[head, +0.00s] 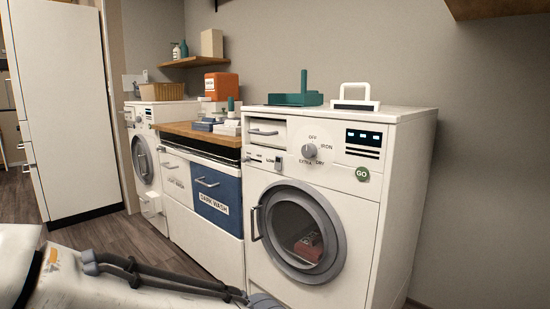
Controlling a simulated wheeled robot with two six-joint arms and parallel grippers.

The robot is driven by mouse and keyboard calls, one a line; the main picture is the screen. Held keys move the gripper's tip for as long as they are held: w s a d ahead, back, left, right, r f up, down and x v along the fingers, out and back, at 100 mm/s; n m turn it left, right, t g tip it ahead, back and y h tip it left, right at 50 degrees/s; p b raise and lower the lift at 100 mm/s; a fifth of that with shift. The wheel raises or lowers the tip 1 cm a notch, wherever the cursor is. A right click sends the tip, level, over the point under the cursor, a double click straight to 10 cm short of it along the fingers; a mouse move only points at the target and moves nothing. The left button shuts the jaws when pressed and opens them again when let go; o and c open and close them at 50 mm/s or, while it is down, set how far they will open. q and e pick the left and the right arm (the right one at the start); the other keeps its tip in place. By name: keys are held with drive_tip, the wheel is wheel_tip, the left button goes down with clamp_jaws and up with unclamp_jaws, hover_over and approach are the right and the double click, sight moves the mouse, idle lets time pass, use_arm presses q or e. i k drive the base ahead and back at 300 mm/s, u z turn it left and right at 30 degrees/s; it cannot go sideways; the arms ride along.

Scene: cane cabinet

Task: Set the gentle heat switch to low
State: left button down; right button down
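The white dryer (330,194) stands at the right with its control panel facing me. A small switch (278,164) sits on the panel left of the round dial, beside a label reading LOW; another small label is left of it. The switch is too small to tell which way it is set. The dial (310,150) is ringed by OFF, IRON, DRY and EXTRA. An arm of mine comes in from the lower left and ends at the bottom edge below the dryer door. No gripper fingers show in view.
The dryer's round door (318,265) is shut, with a reddish item behind its glass. A green GO button (362,174) is at the panel's right. A green caddy (296,99) and a white-handled item (355,100) stand on top. Drawers and another machine (146,150) are left.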

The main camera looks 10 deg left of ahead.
sight(278, 160)
drive_tip(key=z, duration=0.65)
drive_tip(key=i, duration=1.15)
drive_tip(key=u, duration=0.4)
